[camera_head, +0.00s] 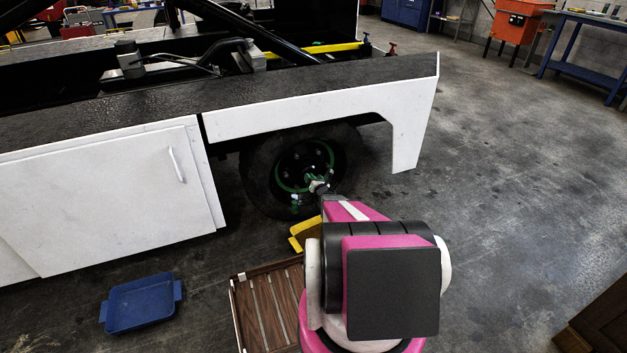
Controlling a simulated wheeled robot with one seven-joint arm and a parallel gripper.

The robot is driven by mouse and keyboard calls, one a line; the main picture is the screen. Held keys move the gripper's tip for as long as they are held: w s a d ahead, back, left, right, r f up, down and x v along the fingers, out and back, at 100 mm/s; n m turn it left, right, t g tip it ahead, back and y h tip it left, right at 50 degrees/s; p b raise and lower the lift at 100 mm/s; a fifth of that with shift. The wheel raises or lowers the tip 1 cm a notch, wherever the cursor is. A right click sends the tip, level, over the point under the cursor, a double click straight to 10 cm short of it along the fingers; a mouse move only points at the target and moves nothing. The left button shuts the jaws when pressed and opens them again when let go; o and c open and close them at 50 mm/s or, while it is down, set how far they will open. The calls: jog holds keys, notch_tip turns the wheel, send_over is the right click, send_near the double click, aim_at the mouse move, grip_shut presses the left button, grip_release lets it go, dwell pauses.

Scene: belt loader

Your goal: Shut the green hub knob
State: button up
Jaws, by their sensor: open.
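The wheel (262,170) under the white vehicle side has a dark hub with green parts around it. The green hub knob (308,177) appears to be at the hub's middle, small and partly hidden by my gripper, so I cannot tell how it is turned. My gripper (316,184) is at the hub, in front of the knob and very close to it. It is open. I cannot tell from this view whether its fingers touch the knob or lie around it.
The white fender panel (408,125) hangs to the right of the wheel, its lower tip near my arm. A white cabinet door (100,195) is at left. A yellow block (303,232), a wooden slatted tray (262,312) and a blue tray (140,303) lie below.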

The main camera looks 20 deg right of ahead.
jog(key=c, duration=0.9)
